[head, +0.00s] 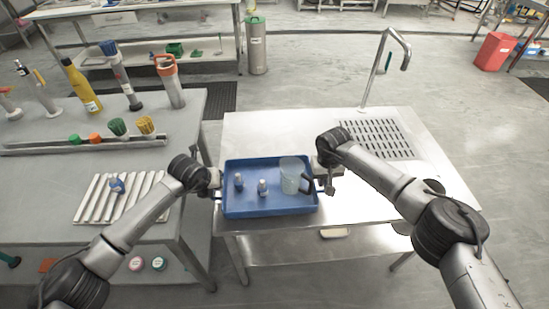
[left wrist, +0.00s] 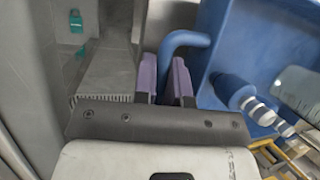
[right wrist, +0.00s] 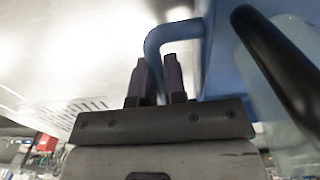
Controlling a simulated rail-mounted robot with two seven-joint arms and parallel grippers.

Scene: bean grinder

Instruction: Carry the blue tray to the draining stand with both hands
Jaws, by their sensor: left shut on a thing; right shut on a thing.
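The blue tray (head: 270,208) is at the near left part of the steel draining stand (head: 270,130), its near edge close to the stand's front edge. I cannot tell whether it touches the top. My left gripper (head: 214,184) is shut on the tray's left handle, a blue loop that shows in the left wrist view (left wrist: 185,40). My right gripper (head: 326,178) is shut on the right handle, which shows in the right wrist view (right wrist: 172,32).
The stand has a slotted drain (head: 380,140) and a tall tap (head: 376,70) at the back. A grey bench (head: 150,190) on the left holds a slatted rack (head: 120,198), a yellow bottle (head: 82,88) and several tools. The stand's middle is clear.

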